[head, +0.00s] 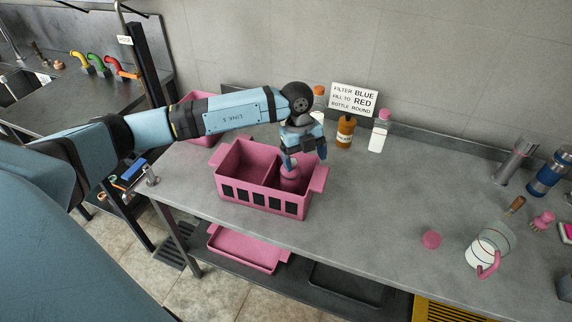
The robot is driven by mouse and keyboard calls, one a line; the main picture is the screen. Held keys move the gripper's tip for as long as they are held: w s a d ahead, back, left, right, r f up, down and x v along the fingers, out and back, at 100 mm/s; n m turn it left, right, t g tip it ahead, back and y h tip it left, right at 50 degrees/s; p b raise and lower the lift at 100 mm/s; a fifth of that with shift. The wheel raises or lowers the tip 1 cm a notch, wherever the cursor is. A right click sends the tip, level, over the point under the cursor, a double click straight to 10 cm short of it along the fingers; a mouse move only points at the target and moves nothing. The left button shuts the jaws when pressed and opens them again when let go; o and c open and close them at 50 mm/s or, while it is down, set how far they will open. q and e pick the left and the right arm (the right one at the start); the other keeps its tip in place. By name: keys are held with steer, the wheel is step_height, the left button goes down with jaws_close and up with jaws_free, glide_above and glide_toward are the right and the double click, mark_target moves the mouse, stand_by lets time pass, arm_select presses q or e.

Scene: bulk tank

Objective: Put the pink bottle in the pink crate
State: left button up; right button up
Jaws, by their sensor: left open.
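The pink crate (233,190) stands on the grey counter and has a divider across its inside. The pink bottle (290,180) is in the crate's right compartment and looks upright; its lower part is hidden by the crate's front wall. My left gripper (305,160) is open and points down just above and behind the bottle. One finger is close to the bottle's top; I cannot tell whether they touch. My right gripper is not in view.
Behind the crate stand an orange-capped bottle (319,92), a brown bottle (345,131), a white bottle with a pink cap (379,132) and a sign (354,99). A pink lid-like disc (431,239) and a jug (488,246) are at right.

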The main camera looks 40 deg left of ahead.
arm_select(q)
steer(key=s+d+t+h, duration=0.1)
steer(key=s+d+h, duration=0.35)
steer(key=d, duration=0.35)
steer(key=s+d+n+t+h, duration=0.1)
steer(key=s+d+t+h, duration=0.15)
steer(key=d+h, duration=0.4)
steer(key=s+d+t+h, duration=0.1)
steer(key=s+d+h, duration=0.35)
steer(key=d, duration=0.35)
steer(key=s+a+f+n+t+y, duration=0.3)
steer(key=s+a+f+n+y, duration=0.2)
steer(key=s+f+n+y, duration=0.2)
steer(key=s+a+f+n+t+y, duration=0.3)
steer(key=s+a+f+n+y, duration=0.3)
steer(key=f+n, duration=0.6)
steer(key=shift+s+a+f+n+t+y, duration=0.15)
steer(key=shift+s+f+n+t+y, duration=0.25)
steer(key=shift+n+y, duration=0.55)
steer(key=shift+r, duration=0.15)
